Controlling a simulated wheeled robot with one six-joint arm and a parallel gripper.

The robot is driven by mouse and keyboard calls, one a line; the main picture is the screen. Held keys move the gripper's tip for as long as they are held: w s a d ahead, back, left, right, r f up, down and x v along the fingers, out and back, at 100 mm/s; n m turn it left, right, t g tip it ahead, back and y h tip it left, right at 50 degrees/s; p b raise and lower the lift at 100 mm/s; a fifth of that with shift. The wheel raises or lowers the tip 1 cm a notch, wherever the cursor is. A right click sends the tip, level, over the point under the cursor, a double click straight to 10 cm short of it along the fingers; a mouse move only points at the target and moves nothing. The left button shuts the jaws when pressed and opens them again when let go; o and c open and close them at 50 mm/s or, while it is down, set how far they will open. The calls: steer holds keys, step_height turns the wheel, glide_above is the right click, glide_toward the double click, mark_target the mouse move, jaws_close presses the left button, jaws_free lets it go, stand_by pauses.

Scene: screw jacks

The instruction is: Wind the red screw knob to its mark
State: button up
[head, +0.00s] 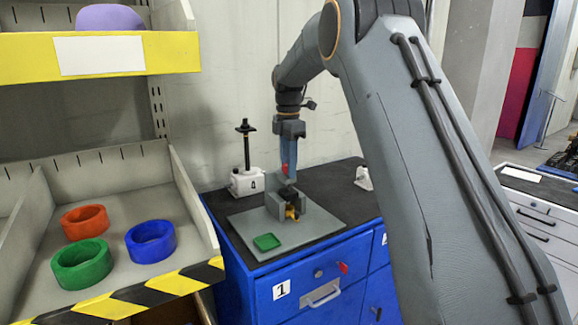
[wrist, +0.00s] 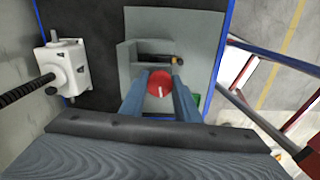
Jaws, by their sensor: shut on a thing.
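The red screw knob (wrist: 159,83) is round and has a short white line on its top face, which points toward the bottom of the wrist view. My gripper (wrist: 161,78) is shut on the knob, with one blue-grey finger on each side. In the head view only a sliver of the red knob (head: 285,169) shows at the tip of my gripper (head: 289,164). The knob sits over a grey block fixture (head: 277,206) with a black part and a yellow piece low at its front. I cannot make out a separate mark on the fixture.
A grey plate (head: 245,223) under the fixture carries a small green tray (head: 267,242). A white screw jack (head: 246,182) with a tall black screw stands behind left; another white item (head: 363,177) is at right. A shelf with coloured rings (head: 150,241) stands left of the blue cabinet (head: 300,292).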

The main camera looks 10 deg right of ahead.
steer(key=n, duration=0.6)
steer(key=shift+s+f+n, duration=0.1)
steer(key=shift+f+n, duration=0.2)
steer(key=n, duration=0.5)
steer(key=shift+n, duration=0.3)
steer(key=o, duration=1)
steer(key=shift+o, duration=0.3)
steer(key=shift+r, duration=0.15)
steer(key=shift+r+b, duration=0.3)
steer(key=shift+r, duration=0.25)
step_height(320, 180, up, 7)
steer(key=shift+f+b, duration=0.15)
steer(key=shift+b, duration=1)
